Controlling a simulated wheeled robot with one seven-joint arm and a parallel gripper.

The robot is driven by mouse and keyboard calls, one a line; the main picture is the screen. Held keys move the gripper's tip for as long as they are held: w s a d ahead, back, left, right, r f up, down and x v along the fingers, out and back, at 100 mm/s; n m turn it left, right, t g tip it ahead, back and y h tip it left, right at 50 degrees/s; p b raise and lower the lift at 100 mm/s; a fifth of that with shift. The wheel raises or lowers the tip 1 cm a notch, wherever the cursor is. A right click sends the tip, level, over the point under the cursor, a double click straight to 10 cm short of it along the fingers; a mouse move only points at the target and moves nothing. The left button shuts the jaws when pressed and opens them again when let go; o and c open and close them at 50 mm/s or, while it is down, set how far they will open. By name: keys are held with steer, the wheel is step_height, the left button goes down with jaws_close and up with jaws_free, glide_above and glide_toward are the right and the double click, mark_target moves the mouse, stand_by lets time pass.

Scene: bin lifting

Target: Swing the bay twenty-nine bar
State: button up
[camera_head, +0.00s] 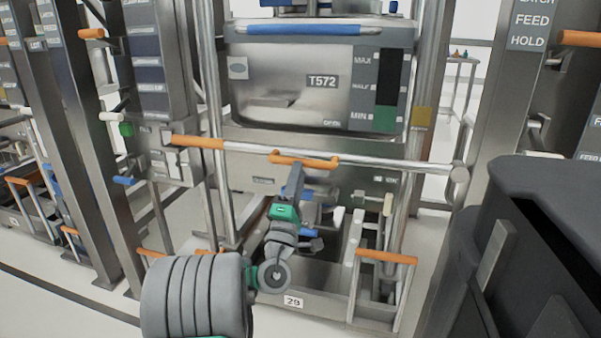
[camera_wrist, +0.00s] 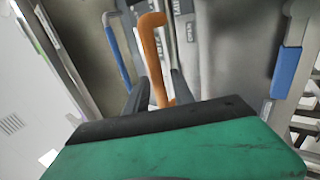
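The bay's bar (camera_head: 385,163) is a horizontal metal rod in front of the bin marked T572, above the plate marked 29 (camera_head: 293,301). An orange sleeve (camera_head: 197,142) covers its left part, and its right end meets a round metal joint. An orange handle (camera_head: 303,159) sits at its middle. My gripper (camera_head: 297,166) reaches up to this handle from below. In the wrist view, the orange handle (camera_wrist: 152,50) stands between my two dark fingers (camera_wrist: 160,86), with little gap showing. Contact on both sides is not clear.
The grey bin (camera_head: 290,85) with a blue handle sits behind the bar. Metal posts stand on both sides. Low orange-topped rails (camera_head: 385,257) flank the bay. A dark bulky body (camera_head: 540,260) fills the lower right. Pale floor shows at the lower left.

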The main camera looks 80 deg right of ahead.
steer(key=shift+b+v, duration=0.5)
steer(key=shift+v, duration=1.7)
